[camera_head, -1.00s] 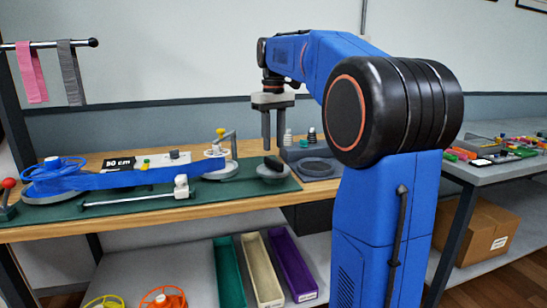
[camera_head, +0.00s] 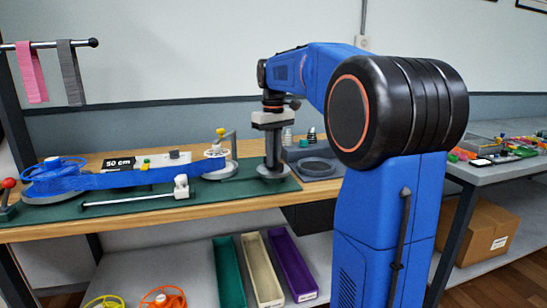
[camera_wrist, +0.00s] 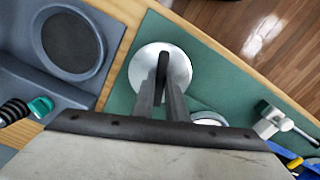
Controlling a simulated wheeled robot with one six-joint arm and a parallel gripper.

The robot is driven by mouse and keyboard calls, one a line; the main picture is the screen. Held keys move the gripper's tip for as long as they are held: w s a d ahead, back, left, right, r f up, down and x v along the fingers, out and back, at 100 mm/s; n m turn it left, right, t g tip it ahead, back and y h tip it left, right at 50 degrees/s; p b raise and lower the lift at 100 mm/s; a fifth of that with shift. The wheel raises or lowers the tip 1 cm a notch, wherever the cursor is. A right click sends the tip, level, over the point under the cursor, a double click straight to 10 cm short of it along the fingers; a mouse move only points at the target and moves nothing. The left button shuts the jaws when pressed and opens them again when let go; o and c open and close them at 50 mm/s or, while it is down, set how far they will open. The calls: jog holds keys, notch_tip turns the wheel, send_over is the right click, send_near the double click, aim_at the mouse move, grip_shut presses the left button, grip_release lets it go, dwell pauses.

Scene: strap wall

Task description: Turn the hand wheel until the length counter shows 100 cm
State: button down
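The hand wheel is a round grey disc (camera_head: 287,172) at the right end of the green mat; it shows pale in the wrist view (camera_wrist: 183,65). My gripper (camera_head: 271,164) points straight down over it. In the wrist view the fingertips (camera_wrist: 162,75) meet the dark upright handle at the disc's middle. Whether they are closed on the handle or only beside it, I cannot tell. The length counter (camera_head: 119,163) is a black display at the left and reads 50 cm. A blue strap (camera_head: 125,180) runs from a blue reel (camera_head: 53,174) to the guide post base (camera_head: 222,168).
A grey tray with a round recess (camera_head: 318,166) and small bottles is close to the right of the wheel. A metal rod with a white clamp (camera_head: 181,187) lies along the mat's front. Teal, cream and purple bins (camera_head: 262,270) are on the lower shelf.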

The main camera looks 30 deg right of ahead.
jog(key=shift+m, duration=0.3)
jog(key=m, duration=1.1)
jog(key=shift+m, duration=0.4)
jog(key=shift+m, duration=0.3)
jog(key=c, duration=1.8)
grip_release()
jog(key=shift+o, duration=0.2)
notch_tip(320, 180, up, 17)
jog(key=shift+r, duration=0.2)
